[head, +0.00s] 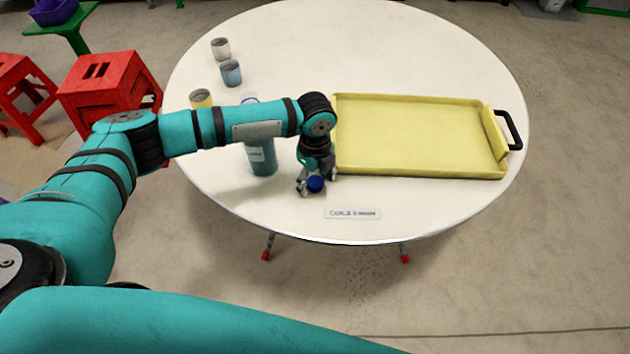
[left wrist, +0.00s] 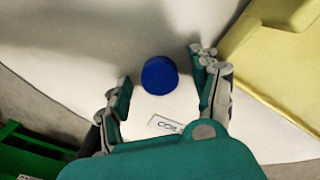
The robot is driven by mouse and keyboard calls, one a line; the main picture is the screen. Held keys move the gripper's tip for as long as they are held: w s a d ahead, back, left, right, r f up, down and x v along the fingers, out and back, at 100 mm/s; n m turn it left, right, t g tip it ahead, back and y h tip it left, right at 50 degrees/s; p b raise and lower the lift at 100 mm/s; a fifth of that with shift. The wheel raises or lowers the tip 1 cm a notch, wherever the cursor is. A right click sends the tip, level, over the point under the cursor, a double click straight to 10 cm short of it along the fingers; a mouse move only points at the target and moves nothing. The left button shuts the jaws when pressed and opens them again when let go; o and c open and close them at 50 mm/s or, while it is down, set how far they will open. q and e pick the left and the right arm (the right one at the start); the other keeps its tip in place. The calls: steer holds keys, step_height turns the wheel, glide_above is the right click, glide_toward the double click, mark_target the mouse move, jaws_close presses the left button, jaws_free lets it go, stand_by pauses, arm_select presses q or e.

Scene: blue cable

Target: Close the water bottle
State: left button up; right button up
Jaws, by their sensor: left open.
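The water bottle (head: 262,158) stands upright on the white table, partly hidden behind my left arm; a bit of its top shows above the arm. A round blue cap (head: 315,184) lies on the table to the right of the bottle, near the front edge. My left gripper (head: 316,186) is above the cap, pointing down. In the left wrist view the cap (left wrist: 159,75) lies between and slightly beyond the two open fingers (left wrist: 163,88), with gaps on both sides. My right gripper is not in view.
A yellow tray (head: 420,135) with a black handle lies right of the gripper. A white label (head: 352,213) is at the front edge. Grey (head: 221,49), blue (head: 231,73) and yellow (head: 201,98) cups stand at the left. Red stools (head: 108,88) stand beside the table.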

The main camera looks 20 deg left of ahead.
mark_target(317, 185)
arm_select(q)
steer(key=c, duration=0.8)
steer(key=shift+r, duration=0.1)
steer(key=shift+c, duration=0.2)
steer(key=shift+r, duration=0.45)
steer(key=shift+s+d+r, duration=0.2)
steer(key=shift+s+r, duration=0.05)
steer(key=shift+r, duration=0.4)
steer(key=shift+s+d+r, duration=0.2)
steer(key=shift+r, duration=0.4)
steer(key=s+d, duration=0.3)
steer(key=s+d+r+b, duration=0.1)
steer(key=s+d, duration=0.2)
steer(key=s, duration=0.1)
steer(key=s+d, duration=0.4)
steer(key=shift+r, duration=0.25)
